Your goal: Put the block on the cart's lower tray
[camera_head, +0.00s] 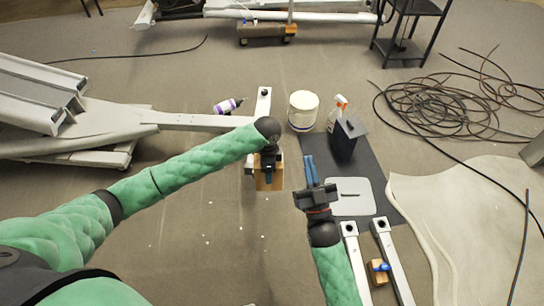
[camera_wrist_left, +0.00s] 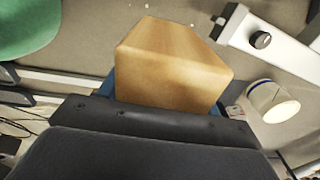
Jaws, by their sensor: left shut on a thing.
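A light wooden block (camera_head: 266,182) is held between the fingers of my left gripper (camera_head: 268,168), above the floor in the middle of the head view. In the left wrist view the block (camera_wrist_left: 175,60) fills the upper middle, with a blue finger edge showing on either side. My right gripper (camera_head: 311,170), with blue fingers close together, is empty above the dark mat. A black stand like a cart (camera_head: 415,8) is at the far top right, with a lower shelf (camera_head: 400,50) between its legs. Both grippers are well apart from it.
A white tub (camera_head: 303,108), a spray bottle (camera_head: 337,108) and a dark upright box (camera_head: 346,138) stand ahead. A purple-labelled bottle (camera_head: 228,106) lies near a white beam (camera_head: 200,121). Coiled black cable (camera_head: 440,105) covers the floor at right. White bars (camera_head: 392,258) lie in front.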

